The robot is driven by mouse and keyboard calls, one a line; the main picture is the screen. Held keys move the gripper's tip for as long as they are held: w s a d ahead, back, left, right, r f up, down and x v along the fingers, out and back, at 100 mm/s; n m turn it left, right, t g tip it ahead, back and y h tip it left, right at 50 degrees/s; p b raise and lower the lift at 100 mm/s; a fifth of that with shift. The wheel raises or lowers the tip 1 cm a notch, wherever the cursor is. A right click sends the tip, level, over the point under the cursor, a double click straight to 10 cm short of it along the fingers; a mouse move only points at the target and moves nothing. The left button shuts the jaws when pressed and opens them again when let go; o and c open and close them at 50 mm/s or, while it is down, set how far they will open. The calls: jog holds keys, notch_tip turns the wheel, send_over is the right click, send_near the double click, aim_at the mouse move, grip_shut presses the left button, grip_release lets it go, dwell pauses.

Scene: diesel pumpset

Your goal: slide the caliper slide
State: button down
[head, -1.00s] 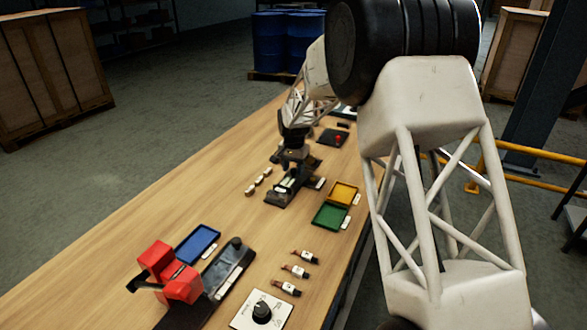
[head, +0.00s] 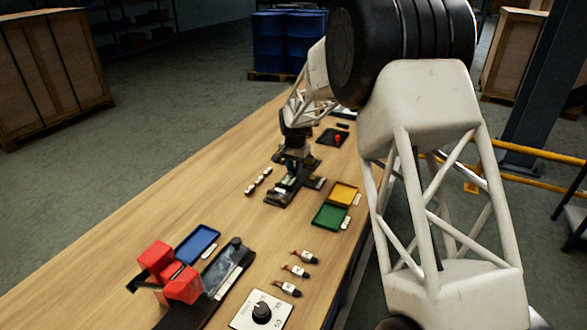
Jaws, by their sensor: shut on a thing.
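The caliper slide (head: 280,198) is a dark, narrow fixture lying on the wooden bench, near the middle of the head view. My gripper (head: 290,180) points down over it and is shut on its moving part. The fingers and the gripped part are small and dark, so the exact contact is hard to make out. My wrist hides the far end of the fixture.
A green tray (head: 329,217) and a yellow tray (head: 343,194) lie right of the fixture. Nearer are a blue tray (head: 197,245), red blocks (head: 183,286) and a dial panel (head: 262,311). The left bench side is clear.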

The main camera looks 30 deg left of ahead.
jog(key=shift+w, duration=0.95)
jog(key=c, duration=0.9)
grip_release()
jog(key=shift+c, duration=0.2)
jog(key=shift+r, duration=0.15)
notch_tip(320, 180, up, 8)
jog(key=shift+f, duration=0.25)
jog(key=shift+d, duration=0.1)
